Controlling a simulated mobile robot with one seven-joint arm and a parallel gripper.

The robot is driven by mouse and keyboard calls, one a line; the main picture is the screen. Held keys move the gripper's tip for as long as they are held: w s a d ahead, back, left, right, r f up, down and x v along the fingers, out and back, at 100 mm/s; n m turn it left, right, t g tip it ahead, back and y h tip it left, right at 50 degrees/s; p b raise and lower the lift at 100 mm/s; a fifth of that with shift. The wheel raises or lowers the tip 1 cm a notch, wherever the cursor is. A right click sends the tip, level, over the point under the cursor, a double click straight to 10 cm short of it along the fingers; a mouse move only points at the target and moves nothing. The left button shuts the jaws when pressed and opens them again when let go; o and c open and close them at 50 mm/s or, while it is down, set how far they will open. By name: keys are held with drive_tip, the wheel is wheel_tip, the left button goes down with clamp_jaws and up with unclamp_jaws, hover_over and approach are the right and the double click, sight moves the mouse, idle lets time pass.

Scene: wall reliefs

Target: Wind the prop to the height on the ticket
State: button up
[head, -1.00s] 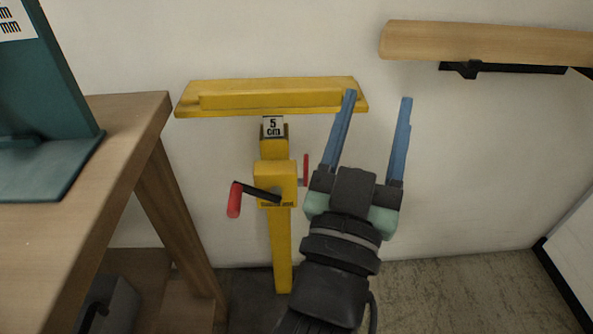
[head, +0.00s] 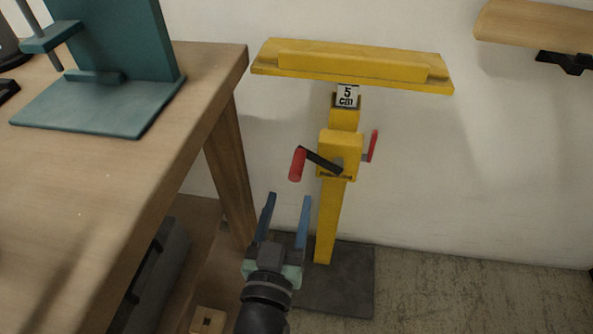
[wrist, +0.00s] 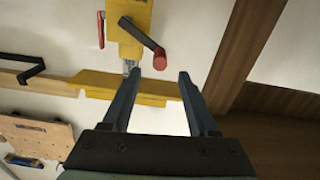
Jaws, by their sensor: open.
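The yellow prop (head: 330,222) stands on a dark base plate (head: 345,285) against the wall, with a wide yellow top bar (head: 350,66). A small white label (head: 347,96) on its post reads "5 cm". A black crank with a red handle (head: 297,164) sticks out to the left of the yellow gearbox (head: 340,152). A smaller red lever (head: 372,146) is on its right. My gripper (head: 287,197) is open and empty, below and left of the crank, apart from it. In the wrist view the red handle (wrist: 160,59) shows beyond my fingertips (wrist: 155,78).
A wooden workbench (head: 130,185) with a teal stand (head: 110,105) fills the left side; its leg (head: 228,165) is close to my gripper. A wooden shelf (head: 535,25) is on the wall at upper right. The floor (head: 480,295) at right is clear.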

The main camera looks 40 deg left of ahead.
sight(296, 171)
drive_tip(key=b+x, duration=0.2)
drive_tip(key=x, duration=0.6)
drive_tip(key=shift+w+a, duration=0.1)
drive_tip(key=shift+w, duration=0.15)
clamp_jaws()
idle(1.1)
